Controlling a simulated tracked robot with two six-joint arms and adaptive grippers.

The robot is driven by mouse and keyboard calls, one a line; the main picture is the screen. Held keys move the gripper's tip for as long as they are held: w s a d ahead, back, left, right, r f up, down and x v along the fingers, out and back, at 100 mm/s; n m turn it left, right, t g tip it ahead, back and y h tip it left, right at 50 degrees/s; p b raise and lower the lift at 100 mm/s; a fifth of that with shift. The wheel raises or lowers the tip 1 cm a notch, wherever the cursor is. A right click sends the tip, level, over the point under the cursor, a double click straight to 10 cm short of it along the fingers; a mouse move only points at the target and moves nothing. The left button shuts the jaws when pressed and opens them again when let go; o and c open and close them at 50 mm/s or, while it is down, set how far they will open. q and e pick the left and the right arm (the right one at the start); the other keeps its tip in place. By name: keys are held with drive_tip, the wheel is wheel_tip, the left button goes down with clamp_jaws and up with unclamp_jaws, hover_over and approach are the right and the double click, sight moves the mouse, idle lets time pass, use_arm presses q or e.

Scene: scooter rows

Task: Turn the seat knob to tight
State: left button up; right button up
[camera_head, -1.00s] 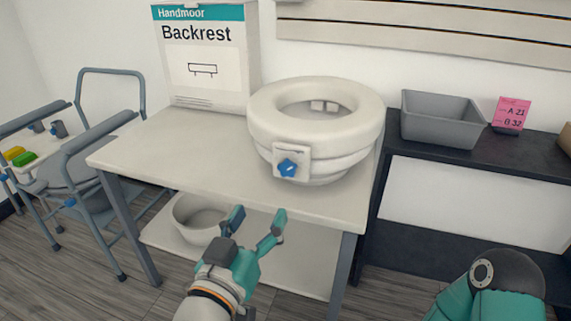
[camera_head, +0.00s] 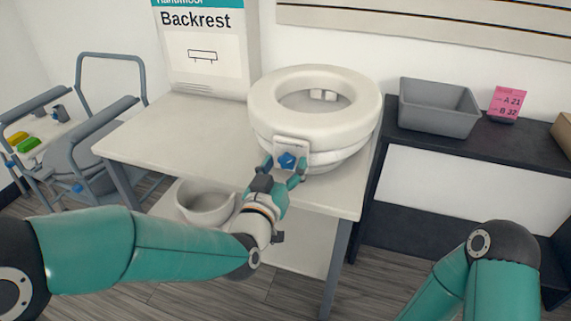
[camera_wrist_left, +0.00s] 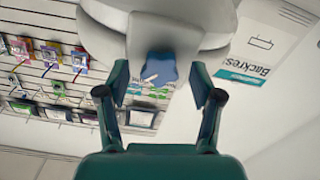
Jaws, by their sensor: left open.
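The blue seat knob (camera_head: 287,160) sits on a pale square plate at the front of the white raised toilet seat (camera_head: 318,92), which stands on the table. My left gripper (camera_head: 283,170) is open in front of the knob, one finger to each side of it. In the left wrist view the knob (camera_wrist_left: 159,68) shows between the two open fingers (camera_wrist_left: 160,88), with a pale pointer mark on it. I cannot tell whether the fingers touch it. My right arm (camera_head: 490,265) shows at the lower right; its gripper is out of view.
The white table (camera_head: 180,140) carries a Backrest box (camera_head: 205,50) behind the seat. A white pot (camera_head: 205,205) stands on the lower shelf. A grey bin (camera_head: 438,108) and a pink card (camera_head: 509,103) are on the dark shelf at right. A commode chair (camera_head: 85,140) stands at left.

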use_arm(q)
drive_tip(key=shift+w, duration=0.15)
drive_tip(key=shift+c, duration=0.3)
drive_tip(key=c, duration=1.1)
drive_tip(key=shift+d, duration=0.15)
